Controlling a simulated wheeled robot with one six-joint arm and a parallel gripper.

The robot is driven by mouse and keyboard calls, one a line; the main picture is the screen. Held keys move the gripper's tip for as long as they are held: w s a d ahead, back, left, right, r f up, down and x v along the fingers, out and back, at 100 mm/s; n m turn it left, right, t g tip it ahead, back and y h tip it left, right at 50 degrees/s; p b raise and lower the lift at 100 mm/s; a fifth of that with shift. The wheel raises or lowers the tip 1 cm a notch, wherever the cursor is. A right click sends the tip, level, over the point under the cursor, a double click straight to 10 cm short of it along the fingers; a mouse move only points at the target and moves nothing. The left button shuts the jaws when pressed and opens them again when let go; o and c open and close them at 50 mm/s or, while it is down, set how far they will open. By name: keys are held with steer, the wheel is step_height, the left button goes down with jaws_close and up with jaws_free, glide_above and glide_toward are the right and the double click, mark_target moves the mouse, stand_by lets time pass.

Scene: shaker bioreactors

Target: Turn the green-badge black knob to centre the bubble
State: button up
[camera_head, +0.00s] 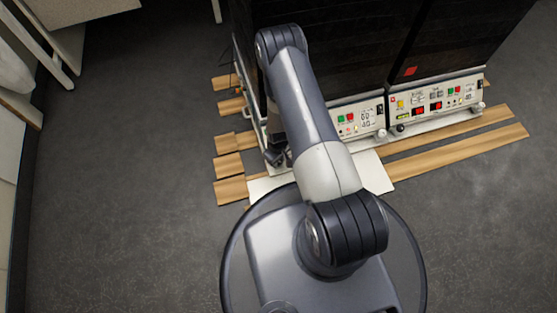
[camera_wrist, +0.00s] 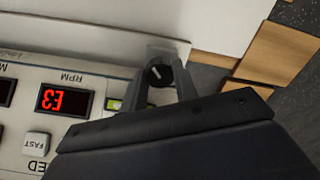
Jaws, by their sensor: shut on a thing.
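In the wrist view a black round knob (camera_wrist: 158,74) with a pale pointer line sits at the corner of the shaker's front panel. My gripper (camera_wrist: 161,76) is shut on this knob, one finger on each side. A green-yellow level vial (camera_wrist: 115,104) shows just left of the fingers, partly covered by one; I cannot make out its bubble. No green badge shows in the wrist view. In the head view my arm reaches down at the left end of the left shaker (camera_head: 358,117), and its own links hide most of the gripper and the knob.
The panel has a red RPM display (camera_wrist: 64,101) and a FAST button (camera_wrist: 36,144). A second shaker (camera_head: 437,98) stands to the right, with a red badge (camera_head: 410,71) above its panel. Wooden slats (camera_head: 458,153) and a white board (camera_head: 375,174) lie on the floor. Grey floor is clear left.

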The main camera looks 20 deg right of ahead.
steer(key=shift+n, duration=0.5)
steer(key=o, duration=1)
steer(key=shift+c, duration=0.2)
steer(key=shift+w, duration=0.1)
